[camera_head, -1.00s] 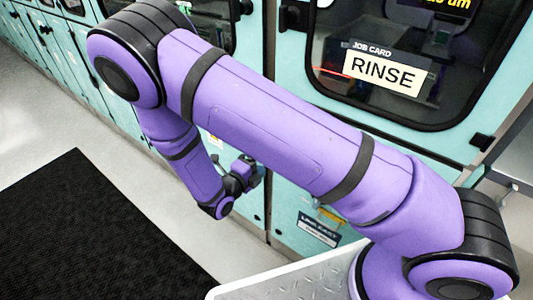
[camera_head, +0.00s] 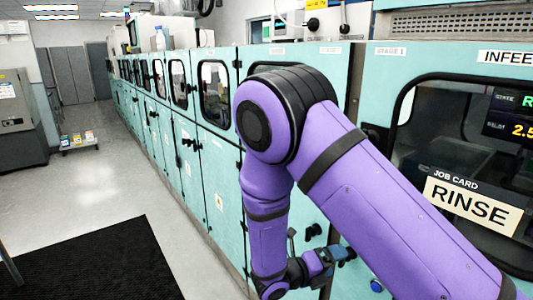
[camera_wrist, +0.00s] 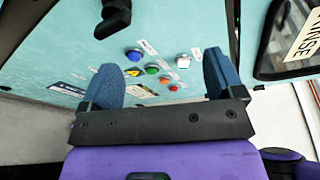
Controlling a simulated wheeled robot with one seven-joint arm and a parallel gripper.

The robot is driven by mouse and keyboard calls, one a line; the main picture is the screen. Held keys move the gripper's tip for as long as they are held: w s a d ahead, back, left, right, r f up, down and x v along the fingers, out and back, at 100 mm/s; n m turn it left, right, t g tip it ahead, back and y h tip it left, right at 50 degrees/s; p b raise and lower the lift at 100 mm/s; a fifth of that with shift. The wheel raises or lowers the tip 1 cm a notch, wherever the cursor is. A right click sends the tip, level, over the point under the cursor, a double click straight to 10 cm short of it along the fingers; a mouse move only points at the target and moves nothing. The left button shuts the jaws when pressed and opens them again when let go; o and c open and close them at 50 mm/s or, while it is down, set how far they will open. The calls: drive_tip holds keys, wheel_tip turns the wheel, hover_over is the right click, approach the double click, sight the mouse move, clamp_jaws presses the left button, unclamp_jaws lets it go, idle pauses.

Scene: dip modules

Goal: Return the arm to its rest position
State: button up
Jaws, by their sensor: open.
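My purple arm crosses the head view from the lower right and bends down at a black joint. My gripper (camera_head: 338,254) is at the end of the folded forearm, small and partly seen in front of the teal cabinets. In the wrist view my gripper (camera_wrist: 160,82) shows two blue fingers set wide apart with nothing between them. Beyond the fingers is a teal panel with several coloured buttons, a blue button (camera_wrist: 134,55) among them. The fingers look clear of the panel, though the exact gap is hard to tell.
A row of teal cabinets (camera_head: 219,165) with dark windows runs into the distance. A window with a RINSE job card (camera_head: 470,205) is at the right. A black mat (camera_head: 100,265) lies on the open grey floor at left. A small cart (camera_head: 78,141) stands farther back.

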drive_tip(key=s+d+r+m+g+y, duration=0.4)
drive_tip(key=d+r+m, duration=0.1)
drive_tip(key=r+m, duration=0.5)
drive_tip(key=s+d+r+m+g+y, duration=0.35)
drive_tip(key=d+r+m, duration=0.25)
drive_tip(key=r+m, duration=0.4)
drive_tip(key=s+d+r+m+t+y, duration=0.1)
drive_tip(key=s+r+m+t+y, duration=0.5)
drive_tip(key=s+r+m, duration=0.6)
drive_tip(key=s+m+y, duration=0.1)
drive_tip(key=s+m, duration=0.2)
drive_tip(key=m, duration=0.2)
drive_tip(key=shift+d+r+y, duration=0.35)
drive_tip(key=shift+d, duration=0.05)
